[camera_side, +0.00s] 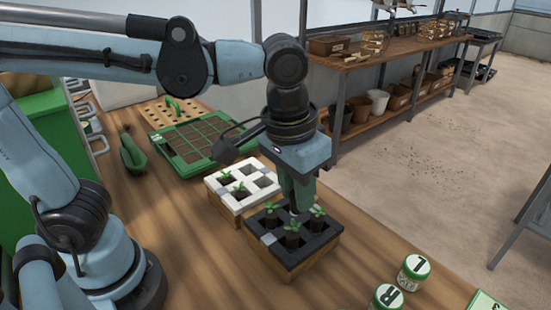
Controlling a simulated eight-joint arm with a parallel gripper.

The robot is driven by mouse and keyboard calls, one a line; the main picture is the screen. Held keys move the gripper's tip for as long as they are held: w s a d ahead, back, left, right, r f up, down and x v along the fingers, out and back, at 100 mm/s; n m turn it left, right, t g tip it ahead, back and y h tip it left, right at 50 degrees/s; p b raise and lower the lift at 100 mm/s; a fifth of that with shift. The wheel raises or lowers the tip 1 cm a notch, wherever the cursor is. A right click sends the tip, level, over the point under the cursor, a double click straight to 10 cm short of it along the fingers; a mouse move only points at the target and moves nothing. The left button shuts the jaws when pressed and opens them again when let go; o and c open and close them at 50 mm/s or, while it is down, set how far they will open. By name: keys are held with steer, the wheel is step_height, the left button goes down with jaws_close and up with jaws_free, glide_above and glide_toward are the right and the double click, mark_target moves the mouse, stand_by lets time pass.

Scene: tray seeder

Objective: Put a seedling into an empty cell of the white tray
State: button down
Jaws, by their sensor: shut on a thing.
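The white tray (213,186) stands on the wooden bench at the middle of the view, with small green seedlings (241,188) in some near cells; other cells look empty. Just in front and to the right is a black tray (292,261) with several seedlings (292,232) in dark plugs. My gripper (297,208) points down over the far part of the black tray. Its green fingers are shut on a seedling, which they mostly hide; I cannot tell whether its plug is clear of the cell.
A green tray (181,166) of soil cells lies behind the white tray, with a peg-holed wooden board (168,112) beyond it. Two lidded jars marked L (413,275) and R (385,299) stand at front right.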

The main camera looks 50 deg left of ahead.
steer(key=w+a+f+n+y, duration=0.1)
steer(key=w+a+f+n, duration=0.2)
steer(key=a, duration=0.6)
steer(key=w+a+f+n, duration=0.1)
steer(key=w+a+n, duration=0.35)
steer(key=a, duration=0.45)
steer(key=shift+n, duration=0.45)
steer(key=shift+s+f, duration=0.15)
steer(key=shift+f, duration=1.6)
steer(key=shift+s+f, duration=0.15)
steer(key=shift+f, duration=1.55)
steer(key=c, duration=0.8)
jaws_free()
steer(key=r, duration=0.4)
steer(key=s+r, duration=0.1)
steer(key=r, duration=0.3)
steer(key=d+r, duration=0.1)
steer(key=r, duration=0.3)
steer(key=shift+s, duration=0.2)
